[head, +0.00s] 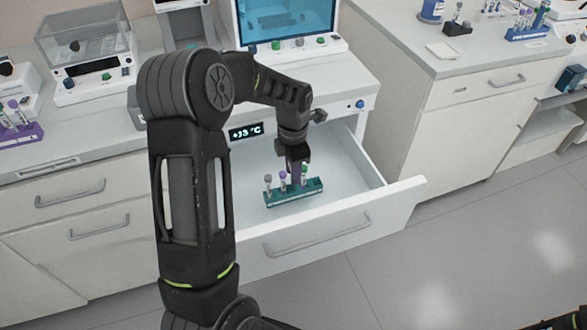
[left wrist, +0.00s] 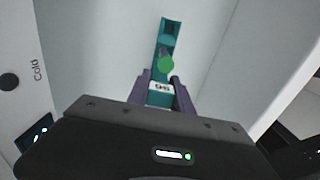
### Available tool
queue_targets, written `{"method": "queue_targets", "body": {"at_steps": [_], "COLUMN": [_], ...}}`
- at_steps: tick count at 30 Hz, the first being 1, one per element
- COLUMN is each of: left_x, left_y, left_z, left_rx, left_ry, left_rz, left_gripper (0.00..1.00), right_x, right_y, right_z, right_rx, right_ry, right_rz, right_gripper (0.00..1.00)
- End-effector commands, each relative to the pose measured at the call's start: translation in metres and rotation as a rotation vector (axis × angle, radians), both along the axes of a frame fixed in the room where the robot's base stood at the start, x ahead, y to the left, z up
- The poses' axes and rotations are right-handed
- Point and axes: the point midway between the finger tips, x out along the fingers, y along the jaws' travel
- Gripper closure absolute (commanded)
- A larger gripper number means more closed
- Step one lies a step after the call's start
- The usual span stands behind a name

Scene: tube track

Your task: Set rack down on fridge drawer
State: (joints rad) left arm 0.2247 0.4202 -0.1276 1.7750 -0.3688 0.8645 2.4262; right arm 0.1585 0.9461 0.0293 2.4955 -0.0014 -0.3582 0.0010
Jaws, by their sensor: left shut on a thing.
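A teal rack (head: 293,193) with several capped tubes is inside the open fridge drawer (head: 400,190), low over or on its white floor; I cannot tell if it touches. My left gripper (head: 298,172) reaches down into the drawer from above and is shut on the rack. In the left wrist view the purple-grey fingers (left wrist: 160,92) close around the rack (left wrist: 168,45), by a white label and a green cap. The rest of the rack is hidden behind the gripper body there.
The drawer's front panel and side walls surround the rack, with bare floor around it. A display reading (head: 245,131) is on the fridge front. A counter (head: 440,70) with tube racks stands at the right. Lab devices (head: 88,60) stand at the left.

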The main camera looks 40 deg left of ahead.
Motion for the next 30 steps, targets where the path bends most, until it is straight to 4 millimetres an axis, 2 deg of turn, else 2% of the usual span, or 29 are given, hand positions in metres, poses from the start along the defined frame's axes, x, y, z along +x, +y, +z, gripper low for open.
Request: {"method": "queue_targets", "body": {"at_steps": [6, 12, 30], "left_x": [0.000, 0.000, 0.001], "left_y": [0.000, 0.000, 0.000], "left_z": [-0.022, -0.033, -0.037], "left_rx": [0.000, -0.001, 0.000], "left_ry": [0.000, -0.001, -0.001], "left_rz": [0.000, 0.000, -0.001], "left_gripper": [1.00, 1.00, 1.00], "right_x": [0.000, 0.000, 0.000], "right_y": [0.000, 0.000, 0.000], "right_z": [-0.016, -0.022, -0.026], "right_rx": [0.000, 0.000, 0.000], "right_ry": [-0.001, -0.001, 0.000], "right_rz": [0.000, 0.001, 0.001], "right_gripper": [0.58, 0.58, 0.58]}}
